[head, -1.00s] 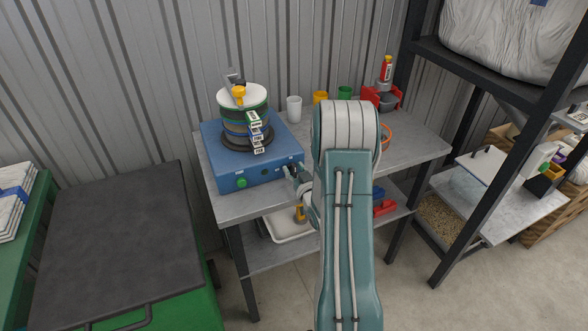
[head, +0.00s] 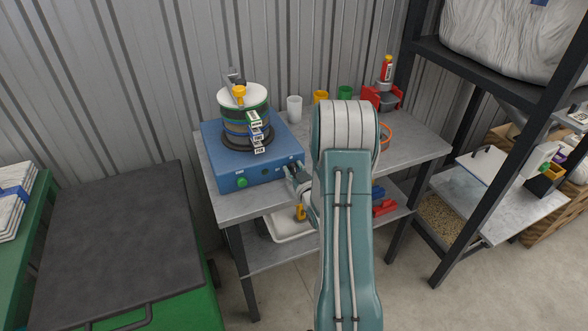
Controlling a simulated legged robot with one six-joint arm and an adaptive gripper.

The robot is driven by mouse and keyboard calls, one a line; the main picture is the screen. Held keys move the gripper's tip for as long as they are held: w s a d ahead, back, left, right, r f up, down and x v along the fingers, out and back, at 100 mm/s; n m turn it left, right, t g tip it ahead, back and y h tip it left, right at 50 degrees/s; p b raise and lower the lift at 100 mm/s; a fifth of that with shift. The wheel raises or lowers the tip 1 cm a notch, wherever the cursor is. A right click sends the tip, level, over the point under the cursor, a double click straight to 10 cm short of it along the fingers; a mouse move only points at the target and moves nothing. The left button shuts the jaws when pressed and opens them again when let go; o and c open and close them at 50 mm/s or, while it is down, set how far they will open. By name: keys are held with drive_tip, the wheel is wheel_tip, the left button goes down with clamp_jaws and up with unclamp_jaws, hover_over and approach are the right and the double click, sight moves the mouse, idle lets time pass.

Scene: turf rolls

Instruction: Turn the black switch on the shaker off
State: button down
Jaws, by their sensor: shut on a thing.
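The shaker (head: 222,173) is a blue box on the grey table, with a stack of ringed sieves (head: 243,118) clamped on top. A green knob or button (head: 242,183) shows on its front face, towards the left. My gripper (head: 290,170) is at the right end of that front face, partly hidden behind my arm. Its fingers are close together at the shaker's front right corner. The black switch is not distinguishable there; the gripper covers that area, so I cannot see which way the switch stands.
White (head: 294,109), yellow (head: 320,98) and green (head: 345,93) cups stand at the table's back. A red device (head: 383,97) is at the back right. A white tray (head: 290,224) sits on the lower shelf. A black shelf rack stands at the right.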

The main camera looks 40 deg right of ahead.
drive_tip(key=n, duration=0.4)
drive_tip(key=shift+a, duration=0.25)
drive_tip(key=n, duration=0.4)
drive_tip(key=shift+w+a+f, duration=0.1)
drive_tip(key=shift+a+f, duration=0.05)
drive_tip(key=shift+f, duration=0.05)
drive_tip(key=n, duration=0.4)
drive_tip(key=shift+a+f+n, duration=0.1)
drive_tip(key=shift+f+n, duration=0.15)
drive_tip(key=shift+n, duration=0.05)
drive_tip(key=shift+a+f+n, duration=0.1)
drive_tip(key=shift+f+n, duration=0.05)
drive_tip(key=shift+n, duration=0.75)
drive_tip(key=shift+f+n, duration=0.1)
drive_tip(key=shift+n, duration=0.8)
drive_tip(key=shift+f, duration=0.1)
drive_tip(key=c, duration=0.6)
unclamp_jaws()
drive_tip(key=shift+c, duration=0.2)
drive_tip(key=v, duration=1.2)
